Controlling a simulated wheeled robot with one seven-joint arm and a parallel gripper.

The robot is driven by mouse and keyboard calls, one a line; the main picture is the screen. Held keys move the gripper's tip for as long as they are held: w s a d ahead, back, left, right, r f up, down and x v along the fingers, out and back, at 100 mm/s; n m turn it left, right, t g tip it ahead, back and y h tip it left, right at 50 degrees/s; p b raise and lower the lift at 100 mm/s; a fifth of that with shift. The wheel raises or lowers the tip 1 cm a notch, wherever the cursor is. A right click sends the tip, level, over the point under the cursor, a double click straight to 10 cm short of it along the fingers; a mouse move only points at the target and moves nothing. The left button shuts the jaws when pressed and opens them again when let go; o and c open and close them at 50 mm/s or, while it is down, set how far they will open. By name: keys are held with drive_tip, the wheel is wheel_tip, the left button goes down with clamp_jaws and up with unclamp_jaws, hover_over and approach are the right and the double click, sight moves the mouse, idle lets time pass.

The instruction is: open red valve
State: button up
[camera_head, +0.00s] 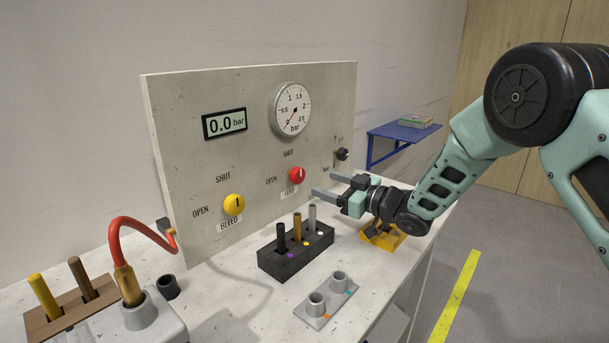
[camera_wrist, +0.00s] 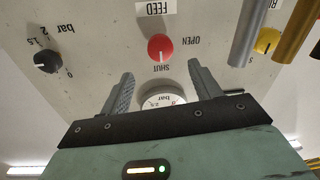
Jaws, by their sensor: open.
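The red valve (camera_head: 296,175) is a round knob marked FEED on the upright grey panel (camera_head: 255,120). Its white mark stands roughly upright, towards SHUT; OPEN is lettered to its left. In the wrist view the red valve (camera_wrist: 160,47) appears upside down, just beyond the gap between my fingertips, with SHUT nearest them. My gripper (camera_head: 324,184) is open and empty, a little right of the knob in the head view, its fingers pointing at the panel. It does not appear to touch the knob. Both fingers of my gripper (camera_wrist: 160,80) show in the wrist view.
A yellow BLEED valve (camera_head: 234,205) is left of the red one; a black knob (camera_head: 342,154) is right. The display (camera_head: 224,123) reads 0.0 bar. A black block (camera_head: 295,254) with upright pins stands below, near a grey two-socket plate (camera_head: 328,302). A red hose (camera_head: 140,228) is at left.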

sight(301, 176)
drive_tip(key=p+x, duration=0.1)
drive_tip(key=x, duration=0.7)
drive_tip(key=shift+w+a, duration=0.15)
drive_tip(key=c, duration=1)
